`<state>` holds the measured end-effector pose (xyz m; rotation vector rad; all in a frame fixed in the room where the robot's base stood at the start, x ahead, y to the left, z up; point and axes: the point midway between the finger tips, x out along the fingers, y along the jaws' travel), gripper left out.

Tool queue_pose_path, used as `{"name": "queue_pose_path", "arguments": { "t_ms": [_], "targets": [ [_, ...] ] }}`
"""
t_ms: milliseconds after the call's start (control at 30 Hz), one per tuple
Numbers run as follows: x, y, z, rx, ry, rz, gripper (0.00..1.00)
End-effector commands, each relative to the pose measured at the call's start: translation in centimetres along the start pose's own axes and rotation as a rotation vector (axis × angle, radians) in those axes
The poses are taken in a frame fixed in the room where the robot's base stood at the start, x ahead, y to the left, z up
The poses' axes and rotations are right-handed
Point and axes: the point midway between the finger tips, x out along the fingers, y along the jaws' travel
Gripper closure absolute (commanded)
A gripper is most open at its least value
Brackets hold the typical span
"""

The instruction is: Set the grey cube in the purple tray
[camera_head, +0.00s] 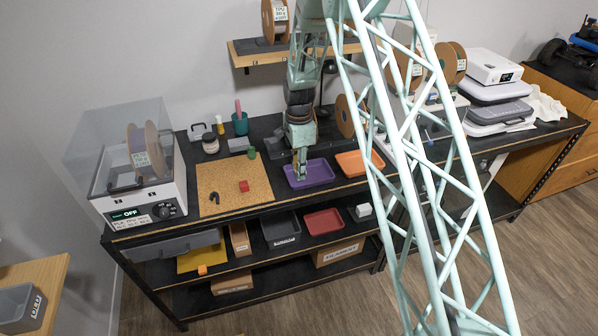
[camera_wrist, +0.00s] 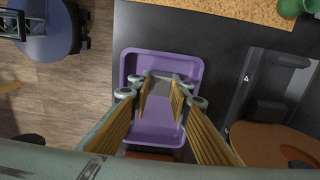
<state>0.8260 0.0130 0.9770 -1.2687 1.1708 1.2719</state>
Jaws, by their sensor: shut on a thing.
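The purple tray (camera_head: 321,173) lies on the dark bench top, between the cork mat and the orange tray. In the wrist view the purple tray (camera_wrist: 147,136) is directly below my fingers. My gripper (camera_head: 301,174) points down over the tray's left part.
The cork mat (camera_head: 225,178) left of the tray holds a red cube (camera_head: 244,186) and a black curved piece (camera_head: 212,196). The orange tray (camera_head: 358,163) lies right of the purple one. A spool (camera_head: 347,115) stands behind.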

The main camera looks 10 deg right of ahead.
Motion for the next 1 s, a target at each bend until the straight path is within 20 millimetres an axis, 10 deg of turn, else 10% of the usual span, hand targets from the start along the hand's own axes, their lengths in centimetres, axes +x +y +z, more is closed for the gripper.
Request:
{"name": "queue_pose_path", "arguments": {
  "t_ms": [600, 767, 1000],
  "targets": [
    [0.94, 0.02, 0.0, 0.0, 0.0, 0.0, 0.88],
    [0.84, 0.02, 0.0, 0.0, 0.0, 0.0, 0.69],
    [0.84, 0.01, 0.01, 0.0, 0.0, 0.0, 0.69]
  ]
}}
